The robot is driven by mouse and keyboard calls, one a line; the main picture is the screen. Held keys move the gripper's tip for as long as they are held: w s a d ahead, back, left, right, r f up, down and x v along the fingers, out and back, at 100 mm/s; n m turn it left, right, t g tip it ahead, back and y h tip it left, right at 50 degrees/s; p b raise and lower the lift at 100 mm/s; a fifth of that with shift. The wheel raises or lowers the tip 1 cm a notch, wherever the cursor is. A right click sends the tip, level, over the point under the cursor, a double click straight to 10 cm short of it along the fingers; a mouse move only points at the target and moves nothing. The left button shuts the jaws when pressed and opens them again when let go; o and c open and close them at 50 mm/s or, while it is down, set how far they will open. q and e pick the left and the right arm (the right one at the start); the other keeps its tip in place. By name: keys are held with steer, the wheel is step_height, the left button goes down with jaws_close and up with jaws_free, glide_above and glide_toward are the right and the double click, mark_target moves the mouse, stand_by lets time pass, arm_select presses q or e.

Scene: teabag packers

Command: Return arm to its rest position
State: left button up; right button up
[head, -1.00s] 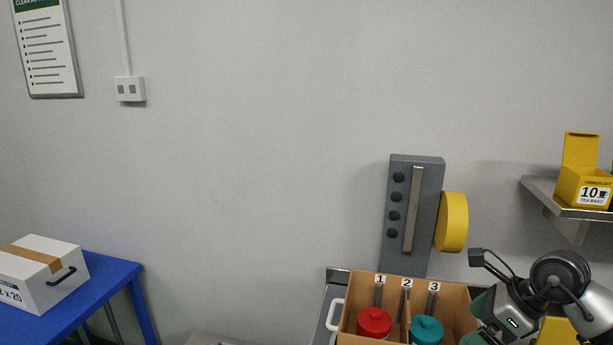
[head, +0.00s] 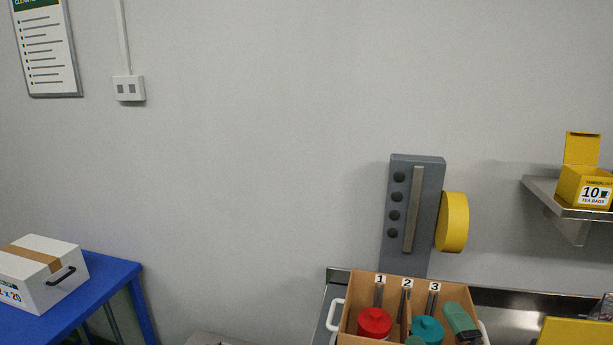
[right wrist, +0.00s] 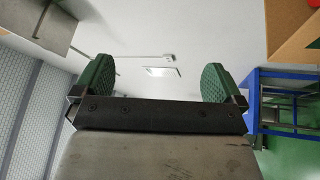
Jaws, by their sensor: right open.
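My right gripper (head: 437,331) shows at the bottom edge of the head view, in front of the wooden box (head: 348,316). My left gripper is in neither view.
The wooden box has slots labelled 1, 2 and 3, with a red-lidded jar (head: 375,322) and a teal-lidded jar (head: 427,328). A shelf (head: 545,190) holds a yellow tea box (head: 583,190). A white carton (head: 42,272) sits on a blue table (head: 105,270).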

steer(key=s+d+f+m+g+h, duration=0.35)
steer(key=f+m+h, duration=0.25)
steer(key=f+m, duration=0.3)
steer(key=s+a+f+m+g+y, duration=0.1)
steer(key=s+a+f+m+g, duration=0.15)
steer(key=s+f+g, duration=0.6)
steer(key=s+a+f+m+g, duration=0.1)
steer(key=s+f+m+g, duration=0.35)
steer(key=s, duration=0.65)
step_height(320, 180, down, 28)
steer(key=n+g+b, duration=0.1)
steer(key=g+b, duration=0.1)
steer(key=b, duration=0.3)
steer(key=s+d+f+b, duration=0.1)
steer(key=s+f+b, duration=0.1)
steer(key=s+f, duration=0.6)
steer(key=s+d+f+g+b, duration=0.1)
steer(key=s+f+b, duration=0.2)
steer(key=s+f, duration=0.5)
step_height(320, 180, down, 7)
steer(key=shift+d+f, duration=0.2)
steer(key=shift+d, duration=0.1)
steer(key=shift+s, duration=0.1)
